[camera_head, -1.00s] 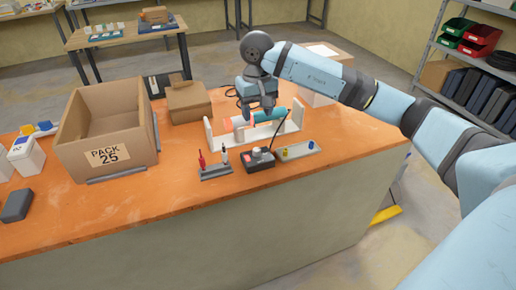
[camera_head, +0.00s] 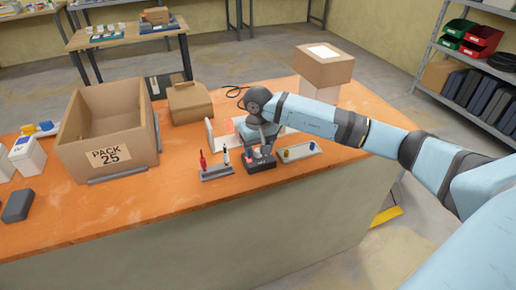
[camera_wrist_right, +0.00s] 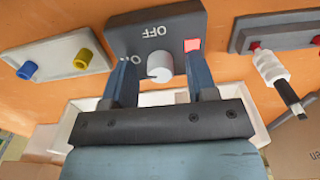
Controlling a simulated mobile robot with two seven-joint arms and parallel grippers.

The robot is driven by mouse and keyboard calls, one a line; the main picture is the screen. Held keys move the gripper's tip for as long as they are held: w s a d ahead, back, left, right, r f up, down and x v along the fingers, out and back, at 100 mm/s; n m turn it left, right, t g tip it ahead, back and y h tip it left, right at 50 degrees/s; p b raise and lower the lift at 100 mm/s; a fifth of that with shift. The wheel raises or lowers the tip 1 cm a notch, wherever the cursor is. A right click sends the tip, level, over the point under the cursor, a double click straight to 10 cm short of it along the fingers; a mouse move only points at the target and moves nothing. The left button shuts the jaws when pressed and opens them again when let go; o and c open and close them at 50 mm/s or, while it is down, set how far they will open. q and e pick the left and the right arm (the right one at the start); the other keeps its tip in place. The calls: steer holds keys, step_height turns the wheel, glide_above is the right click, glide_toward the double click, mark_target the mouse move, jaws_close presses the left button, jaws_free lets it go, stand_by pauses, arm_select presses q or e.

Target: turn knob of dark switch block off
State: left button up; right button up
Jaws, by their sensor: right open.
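The dark switch block (camera_head: 261,166) stands near the front of the orange table. In the right wrist view the dark switch block (camera_wrist_right: 155,30) shows an OFF label, a partly hidden ON label, a red square and a light grey knob (camera_wrist_right: 160,67). Which label the knob points to is hard to tell. My right gripper (camera_wrist_right: 159,62) is open, with one finger on each side of the knob and a gap to each. In the head view my right gripper (camera_head: 260,151) is over the block. My left gripper is not in view.
A holder with a red and a white-black tool (camera_head: 216,173) stands left of the block. A tray with yellow and blue pegs (camera_head: 299,152) lies to its right. A white rack (camera_head: 209,132) stands behind. An open PACK 25 carton (camera_head: 140,155) is further left.

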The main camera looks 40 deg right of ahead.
steer(key=c, duration=0.9)
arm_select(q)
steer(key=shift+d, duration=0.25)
arm_select(e)
steer(key=shift+c, duration=0.2)
